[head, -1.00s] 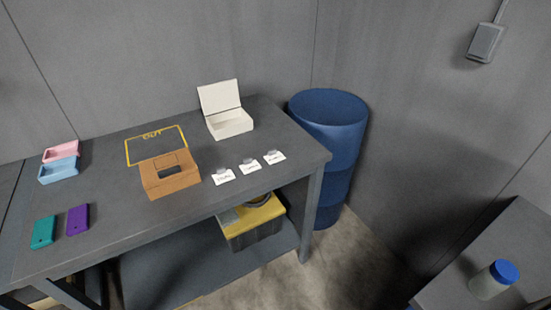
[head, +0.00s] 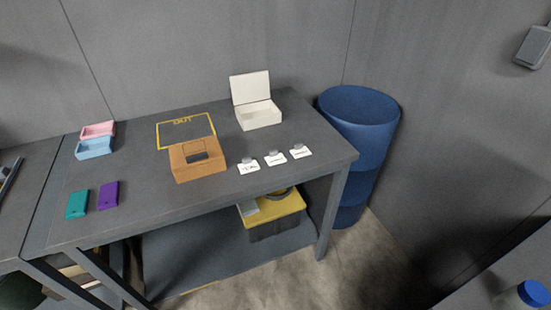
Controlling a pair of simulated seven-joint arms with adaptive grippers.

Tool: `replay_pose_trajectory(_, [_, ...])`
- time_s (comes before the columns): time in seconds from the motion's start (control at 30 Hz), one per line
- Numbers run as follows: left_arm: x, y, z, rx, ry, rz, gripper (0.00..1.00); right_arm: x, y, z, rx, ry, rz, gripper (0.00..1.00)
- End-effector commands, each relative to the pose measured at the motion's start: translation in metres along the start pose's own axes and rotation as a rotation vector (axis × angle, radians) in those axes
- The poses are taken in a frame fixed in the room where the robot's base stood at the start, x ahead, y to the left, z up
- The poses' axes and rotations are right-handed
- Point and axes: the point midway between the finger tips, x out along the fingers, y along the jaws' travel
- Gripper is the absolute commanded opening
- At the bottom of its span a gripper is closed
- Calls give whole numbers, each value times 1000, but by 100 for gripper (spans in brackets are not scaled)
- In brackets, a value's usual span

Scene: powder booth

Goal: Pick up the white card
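Three small white cards lie in a slanting row near the right front edge of the grey table: a left card (head: 248,169), a middle card (head: 275,160) and a right card (head: 301,153). Each has a small grey piece at its back edge and dark writing too small to read. I cannot tell which of them is the task's white card. Neither of my grippers is in view.
On the table (head: 140,193) are a brown box (head: 197,168), an open white box (head: 258,116), a yellow-outlined area (head: 185,123), pink (head: 98,130) and blue (head: 94,149) trays, and teal (head: 77,204) and purple (head: 108,195) pieces. A blue drum (head: 358,125) stands right.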

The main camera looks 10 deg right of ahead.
Motion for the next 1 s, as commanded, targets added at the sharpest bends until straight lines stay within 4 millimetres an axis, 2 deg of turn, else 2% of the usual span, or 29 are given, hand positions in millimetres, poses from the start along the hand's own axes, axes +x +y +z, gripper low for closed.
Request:
replay_pose_trajectory(0.1, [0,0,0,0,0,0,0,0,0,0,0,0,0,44])
replay_pose_trajectory(0.13, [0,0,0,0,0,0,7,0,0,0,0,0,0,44])
replay_pose_trajectory(0.8, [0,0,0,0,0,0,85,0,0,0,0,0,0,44])
replay_pose_trajectory(1.0, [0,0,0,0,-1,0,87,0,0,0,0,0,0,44])
